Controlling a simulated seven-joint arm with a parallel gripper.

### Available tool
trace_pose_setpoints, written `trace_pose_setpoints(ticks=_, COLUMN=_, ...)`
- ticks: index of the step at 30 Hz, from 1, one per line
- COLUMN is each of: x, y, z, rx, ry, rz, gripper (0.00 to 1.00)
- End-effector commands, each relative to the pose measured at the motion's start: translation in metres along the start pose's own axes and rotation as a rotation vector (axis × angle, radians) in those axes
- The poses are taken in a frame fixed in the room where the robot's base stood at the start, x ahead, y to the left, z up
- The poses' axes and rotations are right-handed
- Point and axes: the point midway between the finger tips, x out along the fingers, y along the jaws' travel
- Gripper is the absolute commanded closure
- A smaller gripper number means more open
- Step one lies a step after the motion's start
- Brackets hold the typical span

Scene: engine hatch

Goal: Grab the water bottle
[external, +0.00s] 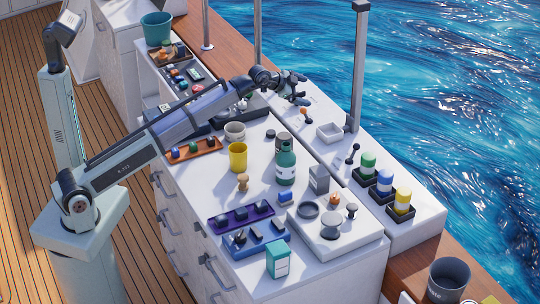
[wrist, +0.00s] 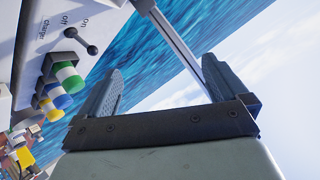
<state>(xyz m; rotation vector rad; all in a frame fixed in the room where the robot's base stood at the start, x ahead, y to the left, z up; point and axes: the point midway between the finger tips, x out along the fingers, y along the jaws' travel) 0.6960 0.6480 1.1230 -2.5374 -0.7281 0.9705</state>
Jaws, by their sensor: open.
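I cannot make out the bottle in the wrist view.
A yellow cup (external: 238,156), a wooden peg-like piece (external: 242,182) and a grey block (external: 319,179) stand close around the bottle. Green, blue and yellow capped cylinders (external: 384,182) line the right ledge. A metal post (external: 358,70) rises near my gripper's right.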

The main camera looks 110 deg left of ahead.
Motion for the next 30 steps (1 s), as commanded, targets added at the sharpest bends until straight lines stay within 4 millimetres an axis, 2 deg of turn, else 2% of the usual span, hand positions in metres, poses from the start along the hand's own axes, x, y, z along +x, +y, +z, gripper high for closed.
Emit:
trace_pose_setpoints(ticks=5, x=-0.010, y=0.000, z=0.016, rx=0.230, ry=-0.067, rz=-0.091, gripper=0.00)
trace_pose_setpoints(ticks=11, x=-0.022, y=0.025, z=0.020, rx=0.592, ry=-0.165, rz=-0.186, gripper=0.00)
trace_pose_setpoints(ticks=21, x=-0.064, y=0.089, z=0.002, rx=1.400, ry=-0.394, rz=-0.380, gripper=0.00)
trace_pose_setpoints(ticks=26, x=-0.085, y=0.124, z=-0.008, rx=1.743, ry=-0.515, rz=-0.464, gripper=0.00)
trace_pose_setpoints(ticks=30, x=-0.095, y=0.165, z=-0.002, rx=2.000, ry=-0.616, rz=-0.506, gripper=0.00)
